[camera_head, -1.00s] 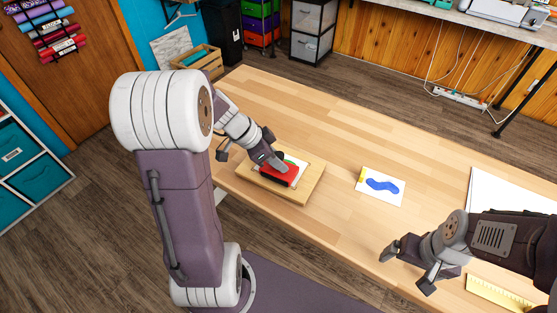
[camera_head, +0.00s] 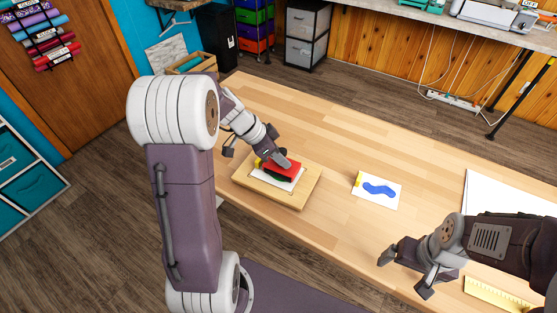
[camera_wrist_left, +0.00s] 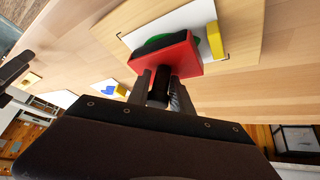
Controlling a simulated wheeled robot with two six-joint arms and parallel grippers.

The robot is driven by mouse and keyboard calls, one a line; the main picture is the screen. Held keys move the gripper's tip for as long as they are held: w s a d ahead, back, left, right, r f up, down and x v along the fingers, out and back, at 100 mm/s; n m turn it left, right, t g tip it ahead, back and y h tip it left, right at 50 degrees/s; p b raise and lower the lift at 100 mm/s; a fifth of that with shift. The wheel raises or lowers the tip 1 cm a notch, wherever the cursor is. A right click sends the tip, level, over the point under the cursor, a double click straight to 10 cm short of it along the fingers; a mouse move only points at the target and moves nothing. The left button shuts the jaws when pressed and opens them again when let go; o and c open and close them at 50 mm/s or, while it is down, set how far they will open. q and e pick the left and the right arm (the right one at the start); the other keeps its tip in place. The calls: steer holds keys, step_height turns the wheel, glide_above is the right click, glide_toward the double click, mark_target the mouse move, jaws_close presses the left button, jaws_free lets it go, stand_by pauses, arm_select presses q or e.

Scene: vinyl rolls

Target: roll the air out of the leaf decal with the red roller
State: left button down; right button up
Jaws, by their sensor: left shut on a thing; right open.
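The red roller (camera_head: 284,168) is held in my left gripper (camera_head: 277,158), which is shut on its handle. In the left wrist view the roller's red body (camera_wrist_left: 165,62) and black cylinder (camera_wrist_left: 163,43) lie across the white sheet (camera_wrist_left: 187,16). A green edge of the leaf decal (camera_wrist_left: 203,38) shows beside the cylinder; the roller hides much of the leaf. The sheet lies on a wooden board (camera_head: 299,199). I cannot tell whether the cylinder touches the decal. My right gripper (camera_head: 404,272) is open and empty above the table's near edge.
A yellow block (camera_wrist_left: 215,40) sits at the sheet's edge. A card with a blue wavy shape (camera_head: 380,190) lies to the right on the wooden table (camera_head: 335,140). A white sheet (camera_head: 490,190) and yellow ruler (camera_head: 500,297) lie further right. The table beyond the board is clear.

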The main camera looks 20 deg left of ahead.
arm_select(q)
steer(key=shift+w+d, duration=0.1)
steer(key=shift+w, duration=1.25)
arm_select(e)
steer(key=shift+r, duration=0.15)
